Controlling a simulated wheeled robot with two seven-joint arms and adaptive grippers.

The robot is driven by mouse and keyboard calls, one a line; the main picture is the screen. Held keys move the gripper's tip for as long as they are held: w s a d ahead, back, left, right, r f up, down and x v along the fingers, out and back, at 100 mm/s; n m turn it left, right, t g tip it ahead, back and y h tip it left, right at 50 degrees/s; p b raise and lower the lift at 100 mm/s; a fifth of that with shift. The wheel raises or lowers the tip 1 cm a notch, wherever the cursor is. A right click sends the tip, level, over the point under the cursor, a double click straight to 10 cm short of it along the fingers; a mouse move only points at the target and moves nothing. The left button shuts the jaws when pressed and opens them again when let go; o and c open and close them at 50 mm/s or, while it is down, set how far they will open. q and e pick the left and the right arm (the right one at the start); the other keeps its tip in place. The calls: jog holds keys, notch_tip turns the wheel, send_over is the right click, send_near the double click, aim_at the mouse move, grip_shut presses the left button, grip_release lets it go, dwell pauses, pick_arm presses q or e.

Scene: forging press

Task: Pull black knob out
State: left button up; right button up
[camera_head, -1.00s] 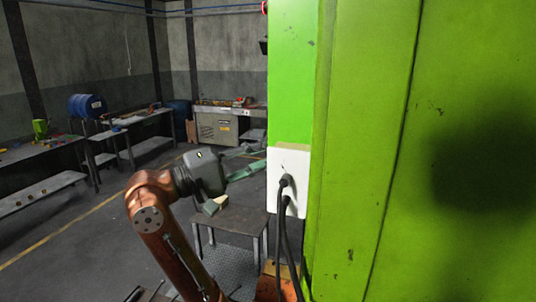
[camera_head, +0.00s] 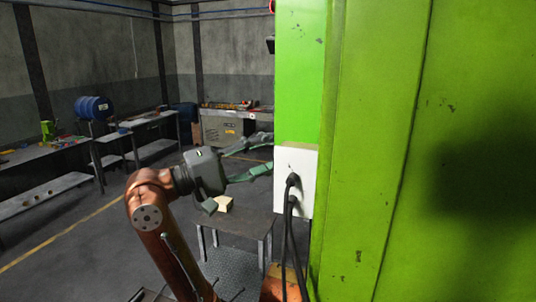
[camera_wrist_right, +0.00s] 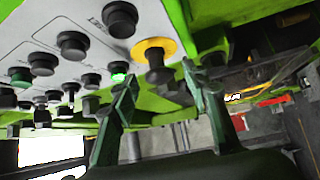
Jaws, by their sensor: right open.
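In the right wrist view, a black knob (camera_wrist_right: 155,62) on a round yellow plate stands out from a control panel (camera_wrist_right: 50,17). My right gripper (camera_wrist_right: 158,78) is open, its two green fingers apart with the knob seen between their tips. I cannot tell whether either finger touches it. In the head view, my left gripper (camera_head: 236,176) points right, toward the edge of the green machine (camera_head: 375,150). The knob and my right gripper do not show in the head view.
Several other black knobs and a lit green button (camera_wrist_right: 119,77) crowd the panel left of the yellow plate. A white socket box (camera_head: 293,165) with black cables sits on the machine's edge. A low table (camera_head: 245,222) stands below my left gripper. Floor is free at left.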

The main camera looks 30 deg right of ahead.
jog(key=v, duration=1.2)
jog(key=shift+r, duration=0.1)
